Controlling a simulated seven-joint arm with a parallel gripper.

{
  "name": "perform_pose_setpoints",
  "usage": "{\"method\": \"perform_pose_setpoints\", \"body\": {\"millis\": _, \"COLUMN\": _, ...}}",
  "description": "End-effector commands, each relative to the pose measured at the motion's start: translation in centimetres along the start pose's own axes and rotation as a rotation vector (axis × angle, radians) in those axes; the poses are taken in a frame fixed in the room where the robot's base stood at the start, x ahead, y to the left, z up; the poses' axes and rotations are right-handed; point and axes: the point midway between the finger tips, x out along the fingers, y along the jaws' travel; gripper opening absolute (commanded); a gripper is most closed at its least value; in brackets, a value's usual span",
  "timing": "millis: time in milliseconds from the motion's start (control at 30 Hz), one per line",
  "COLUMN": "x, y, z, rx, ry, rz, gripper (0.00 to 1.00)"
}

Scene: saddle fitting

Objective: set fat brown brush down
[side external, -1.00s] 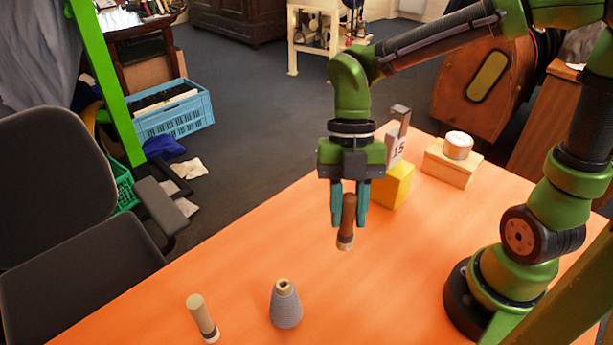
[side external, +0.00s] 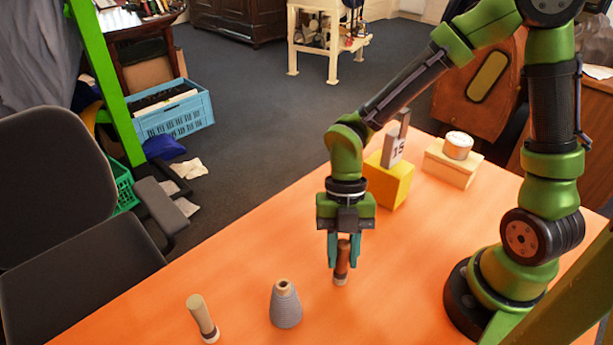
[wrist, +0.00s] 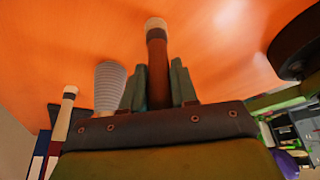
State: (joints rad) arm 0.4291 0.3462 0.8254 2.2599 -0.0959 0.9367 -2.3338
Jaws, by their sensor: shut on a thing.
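The fat brown brush (side external: 341,263) is upright between the fingers of my gripper (side external: 343,262), its pale bristle end pointing down. My gripper is shut on its upper part, pointing down over the orange table (side external: 420,240). The brush's lower end is at or just above the table top; I cannot tell whether it touches. In the wrist view the brush (wrist: 157,65) shows between the two fingers, its pale tip toward the orange surface.
A grey ribbed cone (side external: 286,306) stands left of the brush. A second, pale-handled brush (side external: 201,317) stands farther left. Behind are a yellow block (side external: 389,182) with a grey numbered piece (side external: 394,150), and a wooden block (side external: 451,165) bearing a white round tin (side external: 458,145). Table right of the brush is clear.

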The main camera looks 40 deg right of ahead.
Motion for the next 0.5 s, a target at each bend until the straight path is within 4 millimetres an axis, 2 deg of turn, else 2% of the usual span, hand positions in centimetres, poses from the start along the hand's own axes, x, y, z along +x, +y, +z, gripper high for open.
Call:
{"method": "perform_pose_setpoints", "body": {"millis": 200, "x": 0.24, "y": -0.01, "z": 0.09, "rx": 0.001, "ry": 0.001, "rz": -0.001, "gripper": 0.0}}
{"method": "perform_pose_setpoints", "body": {"millis": 233, "x": 0.19, "y": 0.0, "z": 0.09, "rx": 0.001, "ry": 0.0, "rz": 0.0, "gripper": 0.33}}
{"method": "perform_pose_setpoints", "body": {"millis": 367, "x": 0.17, "y": 0.0, "z": 0.09, "rx": 0.001, "ry": 0.0, "rz": 0.0, "gripper": 0.53}}
{"method": "perform_pose_setpoints", "body": {"millis": 500, "x": 0.16, "y": 0.0, "z": 0.09, "rx": 0.001, "ry": 0.0, "rz": 0.0, "gripper": 0.54}}
